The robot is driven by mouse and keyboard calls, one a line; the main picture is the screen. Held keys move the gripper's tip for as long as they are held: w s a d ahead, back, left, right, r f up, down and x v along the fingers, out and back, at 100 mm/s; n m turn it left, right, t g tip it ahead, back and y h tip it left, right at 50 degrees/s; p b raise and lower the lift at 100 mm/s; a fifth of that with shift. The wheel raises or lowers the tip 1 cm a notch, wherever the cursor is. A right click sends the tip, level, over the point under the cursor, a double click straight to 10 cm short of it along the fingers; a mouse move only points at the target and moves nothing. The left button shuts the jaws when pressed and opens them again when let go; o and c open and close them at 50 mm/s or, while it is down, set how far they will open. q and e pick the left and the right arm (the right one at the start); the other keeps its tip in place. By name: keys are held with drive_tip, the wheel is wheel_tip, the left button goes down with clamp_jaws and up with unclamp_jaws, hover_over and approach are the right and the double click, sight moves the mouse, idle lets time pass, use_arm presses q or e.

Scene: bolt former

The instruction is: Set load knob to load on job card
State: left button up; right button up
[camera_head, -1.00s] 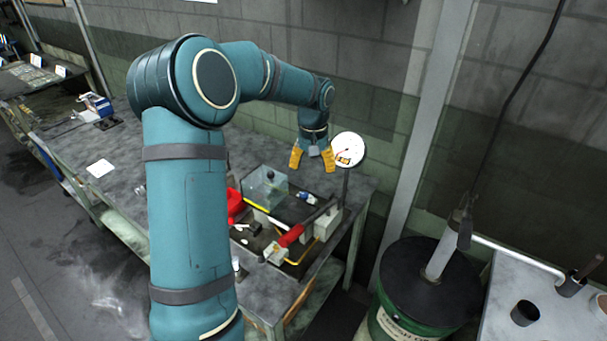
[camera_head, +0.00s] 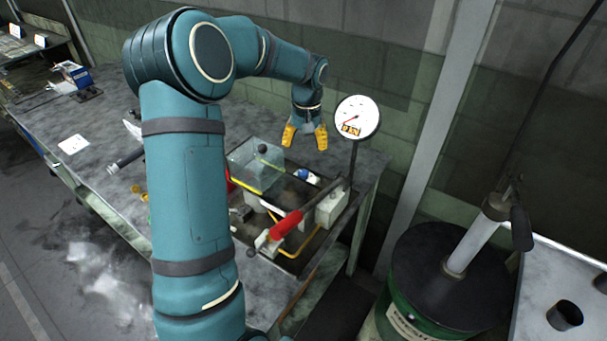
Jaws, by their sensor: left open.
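The bench tester (camera_head: 328,207) stands at the bench's right end, with a red-handled lever (camera_head: 285,224) and a round white dial (camera_head: 357,117) on a post. A small blue and white part (camera_head: 306,175) sits behind the lever; it may be the load knob, but I cannot tell. A white card (camera_head: 73,144) lies flat on the bench at left, perhaps the job card; its writing is unreadable. My left gripper (camera_head: 304,138) points down, its yellow fingers apart and empty, above and behind the blue and white part, left of the dial. My right gripper is not in view.
A clear box (camera_head: 256,166) stands left of the blue and white part. The dial post (camera_head: 353,161) rises close to my gripper's right. A wall is behind. A green drum (camera_head: 405,305) with a black lid stands on the right. My left arm hides part of the bench.

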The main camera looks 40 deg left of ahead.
sight(303, 172)
use_arm(q)
drive_tip(key=f+b, duration=0.1)
drive_tip(key=f, duration=0.9)
drive_tip(key=shift+s+a+f+b, duration=0.1)
drive_tip(key=shift+a+f+b, duration=0.15)
drive_tip(key=shift+b, duration=0.1)
drive_tip(key=shift+c, duration=0.2)
clamp_jaws()
